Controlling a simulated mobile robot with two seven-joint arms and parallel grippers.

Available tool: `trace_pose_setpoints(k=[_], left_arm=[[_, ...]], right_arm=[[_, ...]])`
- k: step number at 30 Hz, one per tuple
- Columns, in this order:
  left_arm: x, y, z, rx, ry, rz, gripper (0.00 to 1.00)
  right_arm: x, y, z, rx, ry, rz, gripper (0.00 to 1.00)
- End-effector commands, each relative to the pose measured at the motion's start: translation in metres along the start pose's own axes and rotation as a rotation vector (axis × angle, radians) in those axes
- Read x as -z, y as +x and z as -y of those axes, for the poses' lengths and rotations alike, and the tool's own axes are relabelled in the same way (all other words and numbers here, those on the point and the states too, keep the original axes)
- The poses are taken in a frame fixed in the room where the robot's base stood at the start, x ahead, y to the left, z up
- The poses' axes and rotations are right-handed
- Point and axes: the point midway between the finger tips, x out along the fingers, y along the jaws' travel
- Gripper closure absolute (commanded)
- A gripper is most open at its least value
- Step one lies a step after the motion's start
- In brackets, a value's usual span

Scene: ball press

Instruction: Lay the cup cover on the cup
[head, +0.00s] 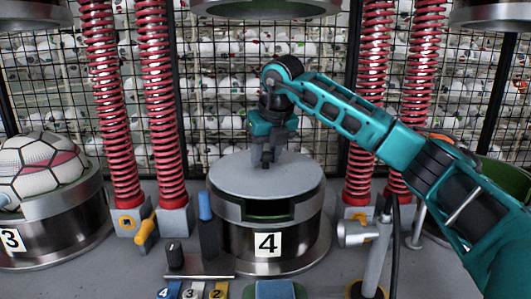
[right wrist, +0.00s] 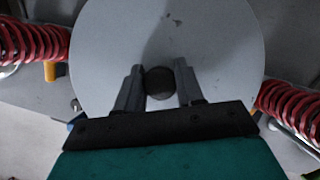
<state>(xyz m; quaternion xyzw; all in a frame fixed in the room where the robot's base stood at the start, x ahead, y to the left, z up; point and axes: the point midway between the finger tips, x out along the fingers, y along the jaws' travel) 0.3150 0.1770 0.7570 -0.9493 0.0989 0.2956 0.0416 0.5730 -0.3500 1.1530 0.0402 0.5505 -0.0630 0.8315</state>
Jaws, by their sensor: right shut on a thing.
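The cup cover (head: 240,175) is a round grey disc with a dark knob, over the metal cup (head: 235,240) labelled 4. It also shows in the right wrist view (right wrist: 210,45), filling the upper middle. My right gripper (head: 268,160) is shut on the cover's knob (right wrist: 160,83), with one finger on each side. The cover looks level and roughly centred on the cup. A dark green opening shows below its front edge. I cannot tell whether the cover touches the rim all round. My left gripper is not in view.
Red springs (head: 157,100) stand on both sides of the cup. Cup 3 (head: 60,235) holds a ball (head: 40,170) at the left. A yellow-handled lever (head: 146,228) and a blue-handled one (head: 206,208) stand in front. A wire mesh with many balls is behind.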

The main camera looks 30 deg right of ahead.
Motion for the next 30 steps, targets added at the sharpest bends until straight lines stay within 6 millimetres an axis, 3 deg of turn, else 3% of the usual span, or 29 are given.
trace_pose_setpoints(k=[19,20,28,30], left_arm=[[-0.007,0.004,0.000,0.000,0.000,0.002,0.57],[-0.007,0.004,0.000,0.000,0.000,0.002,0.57],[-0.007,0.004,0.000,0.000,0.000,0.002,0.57],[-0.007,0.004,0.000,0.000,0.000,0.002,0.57]], right_arm=[[0.004,0.011,0.000,-0.001,0.001,0.004,1.00],[0.004,0.010,0.000,-0.001,0.001,0.004,0.60],[0.004,0.011,0.000,0.000,0.000,0.002,0.34],[0.004,0.011,0.000,0.000,0.000,0.001,0.33]])
